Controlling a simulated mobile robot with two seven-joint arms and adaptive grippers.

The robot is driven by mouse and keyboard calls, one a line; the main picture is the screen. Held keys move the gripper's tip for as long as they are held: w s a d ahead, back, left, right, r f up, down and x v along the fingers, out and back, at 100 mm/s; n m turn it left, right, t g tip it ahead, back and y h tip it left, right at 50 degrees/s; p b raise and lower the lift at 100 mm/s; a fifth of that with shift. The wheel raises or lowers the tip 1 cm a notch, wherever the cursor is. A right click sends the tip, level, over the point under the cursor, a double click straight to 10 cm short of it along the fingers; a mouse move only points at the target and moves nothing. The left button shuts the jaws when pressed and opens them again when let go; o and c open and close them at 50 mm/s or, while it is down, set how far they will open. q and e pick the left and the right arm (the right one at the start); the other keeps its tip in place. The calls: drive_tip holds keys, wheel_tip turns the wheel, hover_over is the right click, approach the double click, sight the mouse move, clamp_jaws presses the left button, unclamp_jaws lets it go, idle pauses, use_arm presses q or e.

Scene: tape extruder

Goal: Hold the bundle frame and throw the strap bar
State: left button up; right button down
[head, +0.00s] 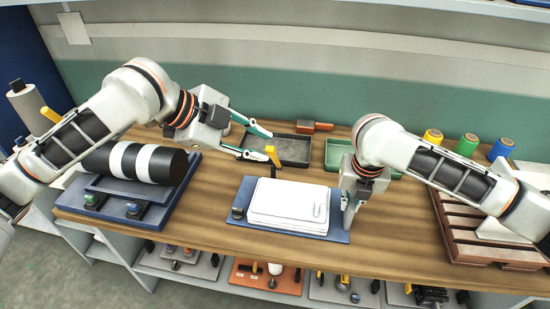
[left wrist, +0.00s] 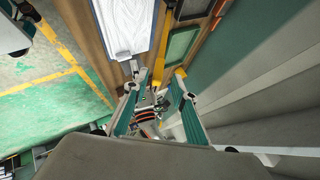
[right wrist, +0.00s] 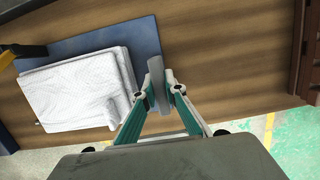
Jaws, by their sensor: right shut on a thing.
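The bundle frame is a blue plate (head: 334,236) bearing a stack of white sheets (head: 290,202); it also shows in the right wrist view (right wrist: 145,35). A yellow-ended bar (head: 272,155), apparently the strap bar, stands at the plate's back edge; in the left wrist view it is a long yellow bar (left wrist: 162,45). My left gripper (head: 262,144) is open, its fingertips just left of and behind the bar's yellow end, with no hold visible.
A dark tray (head: 290,150) and a green tray (head: 340,153) lie behind the frame. A black-and-white roll (head: 135,162) on a blue stand is at left. Coloured spools (head: 466,145) and a slatted brown rack (head: 480,248) are at right.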

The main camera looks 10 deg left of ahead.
sight(267, 148)
use_arm(q)
drive_tip(key=shift+x, duration=1.5)
clamp_jaws()
drive_tip(key=shift+s+a+f+m+t, duration=0.1)
drive_tip(key=shift+s+f+m+t, duration=0.3)
drive_tip(key=shift+s+f, duration=0.65)
drive_tip(key=shift+s+t, duration=0.2)
drive_tip(key=shift+t, duration=0.2)
